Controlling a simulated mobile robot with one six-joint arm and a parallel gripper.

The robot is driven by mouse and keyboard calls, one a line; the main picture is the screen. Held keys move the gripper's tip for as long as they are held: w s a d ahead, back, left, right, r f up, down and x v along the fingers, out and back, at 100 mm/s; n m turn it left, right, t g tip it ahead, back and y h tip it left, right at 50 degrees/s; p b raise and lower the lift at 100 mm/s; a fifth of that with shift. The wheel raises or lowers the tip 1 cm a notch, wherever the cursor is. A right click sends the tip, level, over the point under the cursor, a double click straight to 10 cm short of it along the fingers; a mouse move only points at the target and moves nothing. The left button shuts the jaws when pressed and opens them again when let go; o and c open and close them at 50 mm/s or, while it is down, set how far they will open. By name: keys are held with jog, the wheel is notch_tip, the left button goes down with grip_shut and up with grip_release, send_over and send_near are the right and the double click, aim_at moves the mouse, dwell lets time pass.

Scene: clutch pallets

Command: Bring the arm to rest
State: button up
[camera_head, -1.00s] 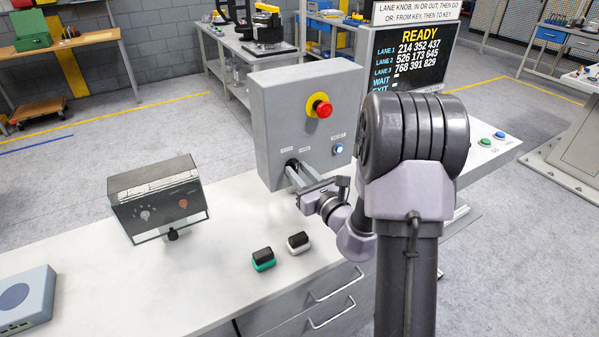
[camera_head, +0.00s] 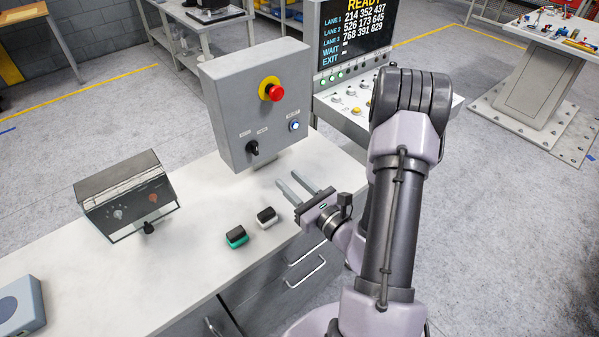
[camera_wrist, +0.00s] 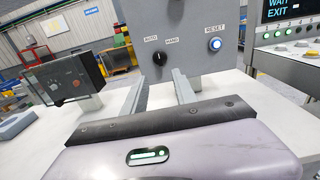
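My gripper (camera_head: 305,186) is open and empty, its two parallel fingers apart above the bench top, in front of the grey control box. In the wrist view my gripper (camera_wrist: 158,85) points toward the box, with clear space between the fingers. The grey control box (camera_head: 225,110) stands on the bench. It bears a red emergency button (camera_head: 276,92), a black selector knob (camera_head: 253,147) marked AUTO and HAND, and a lit RESET button (camera_head: 294,125). The knob (camera_wrist: 160,58) also shows in the wrist view, apart from the fingers.
A green-and-black block (camera_head: 236,237) and a white-and-black block (camera_head: 267,217) lie left of my gripper. A dark-fronted box (camera_head: 128,195) stands further left. A panel with a READY screen (camera_head: 355,40) and buttons stands behind right.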

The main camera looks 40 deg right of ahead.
jog(key=s+p, duration=0.1)
jog(key=s, duration=0.2)
jog(key=shift+s, duration=0.2)
